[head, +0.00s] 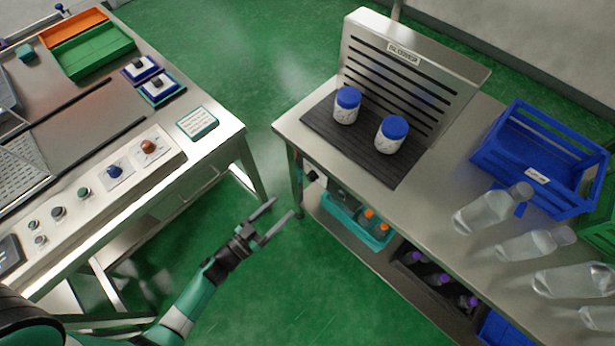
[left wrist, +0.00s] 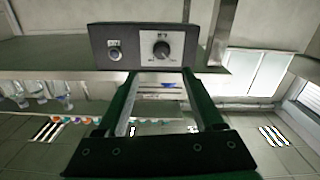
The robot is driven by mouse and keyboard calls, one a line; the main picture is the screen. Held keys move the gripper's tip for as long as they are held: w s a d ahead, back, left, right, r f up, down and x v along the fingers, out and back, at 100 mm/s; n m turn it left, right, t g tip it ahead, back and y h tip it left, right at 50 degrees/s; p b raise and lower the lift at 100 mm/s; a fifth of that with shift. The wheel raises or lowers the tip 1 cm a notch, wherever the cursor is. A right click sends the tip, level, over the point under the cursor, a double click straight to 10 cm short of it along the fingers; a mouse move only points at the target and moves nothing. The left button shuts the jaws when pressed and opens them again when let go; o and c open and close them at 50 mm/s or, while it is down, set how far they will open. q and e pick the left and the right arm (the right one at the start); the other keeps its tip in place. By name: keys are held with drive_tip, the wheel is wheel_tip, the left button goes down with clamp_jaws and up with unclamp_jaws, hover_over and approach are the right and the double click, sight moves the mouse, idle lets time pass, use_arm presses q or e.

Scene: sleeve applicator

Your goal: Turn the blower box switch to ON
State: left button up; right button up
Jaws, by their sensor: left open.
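The blower box (left wrist: 150,47) is a dark grey box in the left wrist view, with a round button-like control (left wrist: 115,53) on its left and a black rotary knob (left wrist: 161,49) on a pale plate to its right. Their small labels are too blurred to read. In the head view a small part of the box shows under the near left corner of the right table, with a dark knob (head: 312,176). My left gripper (head: 282,207) is open and empty, just short of that corner. In the left wrist view its fingers (left wrist: 160,75) point at the box, apart from the knob. My right gripper is out of view.
The steel table (head: 440,200) carries a slotted panel (head: 400,75), two blue-lidded jars (head: 391,134), a blue crate (head: 530,165) and several clear bottles (head: 490,210). A teal bin (head: 350,215) sits on the shelf below. A control bench (head: 130,170) stands left; green floor lies between.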

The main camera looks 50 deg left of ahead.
sight(309, 179)
use_arm(q)
drive_tip(key=w+b, duration=0.1)
drive_tip(key=w, duration=0.2)
drive_tip(key=w+b, duration=0.1)
drive_tip(key=w, duration=0.3)
drive_tip(key=w+a+b, duration=0.1)
drive_tip(key=w+b, duration=0.1)
drive_tip(key=w, duration=0.2)
drive_tip(key=shift+w, duration=0.25)
drive_tip(key=shift+w+r, duration=0.15)
drive_tip(key=shift+w, duration=0.2)
clamp_jaws()
